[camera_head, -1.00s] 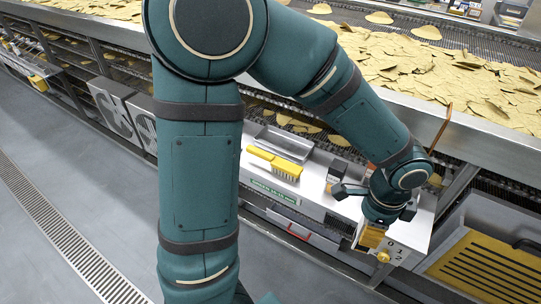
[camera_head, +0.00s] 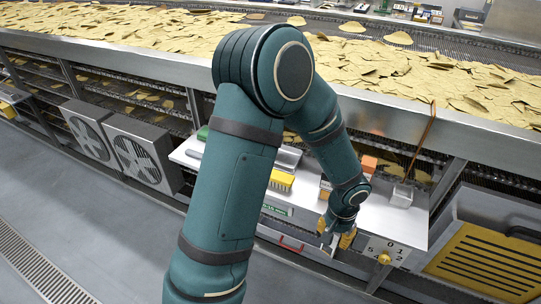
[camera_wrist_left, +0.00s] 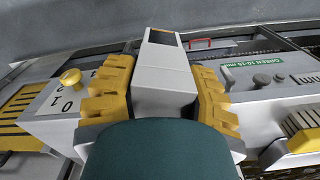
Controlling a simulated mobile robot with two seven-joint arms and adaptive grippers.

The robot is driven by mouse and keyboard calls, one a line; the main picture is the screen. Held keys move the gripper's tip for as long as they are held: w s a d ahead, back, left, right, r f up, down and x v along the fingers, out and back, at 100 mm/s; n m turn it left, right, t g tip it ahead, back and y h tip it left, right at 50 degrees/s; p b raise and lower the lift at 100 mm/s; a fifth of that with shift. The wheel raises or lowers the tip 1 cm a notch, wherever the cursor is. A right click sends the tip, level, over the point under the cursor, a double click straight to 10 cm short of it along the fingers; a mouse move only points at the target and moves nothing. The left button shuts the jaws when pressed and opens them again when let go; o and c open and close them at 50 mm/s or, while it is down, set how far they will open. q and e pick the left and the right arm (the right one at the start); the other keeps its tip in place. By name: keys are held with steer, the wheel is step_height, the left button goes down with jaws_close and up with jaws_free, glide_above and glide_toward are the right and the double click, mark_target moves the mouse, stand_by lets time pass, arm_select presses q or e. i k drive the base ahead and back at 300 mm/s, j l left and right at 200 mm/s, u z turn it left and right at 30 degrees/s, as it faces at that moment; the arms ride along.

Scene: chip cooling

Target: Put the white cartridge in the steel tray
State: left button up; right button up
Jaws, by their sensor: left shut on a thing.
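The white cartridge (camera_wrist_left: 165,82) is a pale box with a dark window at its far end. My left gripper (camera_head: 338,236) is shut on it, and in the left wrist view its yellow fingers press on both sides. In the head view the cartridge is mostly hidden by the gripper, near the front edge of the white bench. The steel tray (camera_head: 289,157) lies on the bench farther back and left of the gripper, partly hidden by my arm. My right gripper is in neither view.
A yellow brush (camera_head: 281,181) lies in front of the tray. An orange box (camera_head: 369,163) and a metal container (camera_head: 402,195) stand behind and right of the gripper. A yellow knob (camera_head: 384,259) is on the bench's end. A chip-covered conveyor (camera_head: 250,75) runs behind.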

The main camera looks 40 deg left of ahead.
mark_target(285, 161)
steer(key=k+j+z, duration=0.15)
steer(key=j, duration=0.25)
steer(key=j+z, duration=0.1)
steer(key=j, duration=0.3)
steer(key=k+j+z, duration=0.15)
steer(key=j, duration=0.25)
steer(key=k+j+z, duration=0.15)
steer(key=j, duration=0.2)
steer(key=k+j+z, duration=0.15)
steer(key=j, duration=0.2)
steer(key=k+j+z, duration=0.1)
steer(key=j, duration=0.25)
steer(key=k, duration=0.1)
